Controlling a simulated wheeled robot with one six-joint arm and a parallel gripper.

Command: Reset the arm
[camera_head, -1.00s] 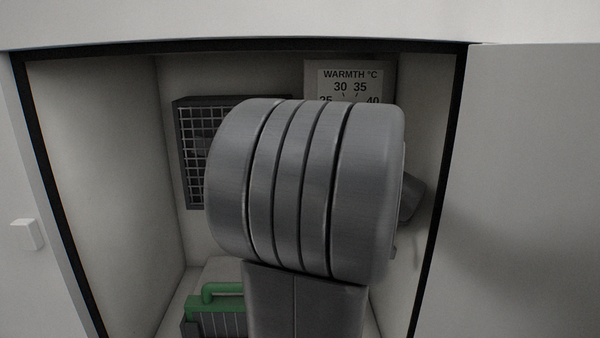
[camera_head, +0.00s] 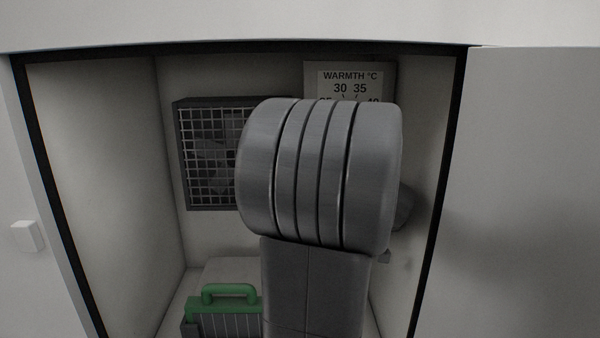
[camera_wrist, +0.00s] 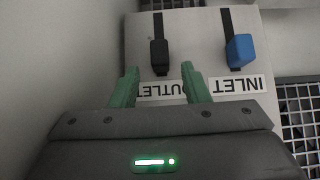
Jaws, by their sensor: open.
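My gripper (camera_wrist: 158,84) shows in the wrist view. Its two green fingers are apart with nothing between them. Beyond the fingertips is a pale panel (camera_wrist: 190,40) with a black slider handle (camera_wrist: 159,56) and a blue slider handle (camera_wrist: 239,50), each on a dark vertical slot. The labels OUTLET and INLET appear upside down below them. In the head view my grey arm stands in front of the cabinet opening and hides its middle, and my gripper cannot be made out there.
In the head view a fan behind a grille (camera_head: 212,150) is on the back wall. A warmth dial (camera_head: 349,84) is partly hidden by my arm. A filter with a green handle (camera_head: 228,292) sits low at the left. The dark door frame (camera_head: 52,180) edges the opening.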

